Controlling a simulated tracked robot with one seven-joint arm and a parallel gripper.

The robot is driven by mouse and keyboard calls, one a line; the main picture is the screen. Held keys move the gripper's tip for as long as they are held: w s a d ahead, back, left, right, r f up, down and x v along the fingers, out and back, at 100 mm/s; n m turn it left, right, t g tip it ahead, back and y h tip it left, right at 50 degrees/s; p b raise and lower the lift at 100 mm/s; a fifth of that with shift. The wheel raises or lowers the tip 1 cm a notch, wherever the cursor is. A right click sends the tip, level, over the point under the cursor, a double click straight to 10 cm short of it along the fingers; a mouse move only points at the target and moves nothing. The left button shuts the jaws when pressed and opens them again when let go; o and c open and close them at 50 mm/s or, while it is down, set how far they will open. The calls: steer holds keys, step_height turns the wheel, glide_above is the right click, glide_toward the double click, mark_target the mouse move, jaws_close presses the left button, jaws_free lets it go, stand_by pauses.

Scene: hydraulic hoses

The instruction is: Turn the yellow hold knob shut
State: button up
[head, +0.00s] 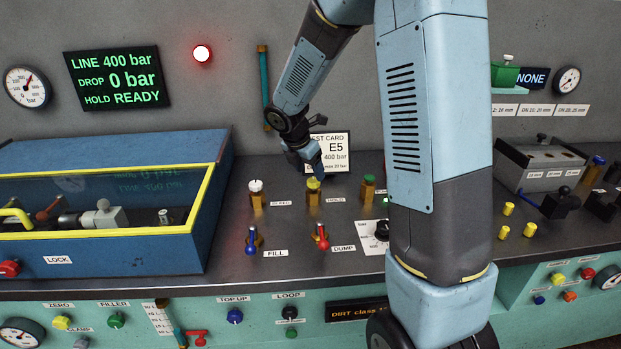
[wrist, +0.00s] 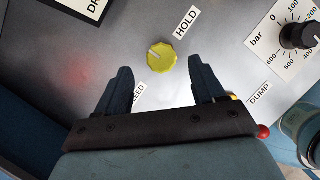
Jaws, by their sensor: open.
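The yellow hold knob (wrist: 161,58) shows in the wrist view beside the HOLD label (wrist: 186,24), with a light mark on its rim at the left. In the head view the knob (head: 313,184) sits on top of a brass valve body on the bench. My gripper (wrist: 160,78) is open and empty. Its two fingers point toward the knob, which appears centred between them and just beyond the tips. In the head view my gripper (head: 306,162) is above and close to the knob; I cannot tell whether it touches.
A white-topped valve (head: 256,192) stands left of the hold valve and a green-topped one (head: 368,187) right. The blue FILL lever (head: 251,245) and red DUMP lever (head: 322,240) are in front. A test card (head: 333,152) stands behind. The display (head: 117,78) reads LINE 400 bar, HOLD READY.

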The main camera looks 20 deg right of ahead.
mark_target(313, 180)
steer(key=shift+x, duration=2)
steer(key=c, duration=1.1)
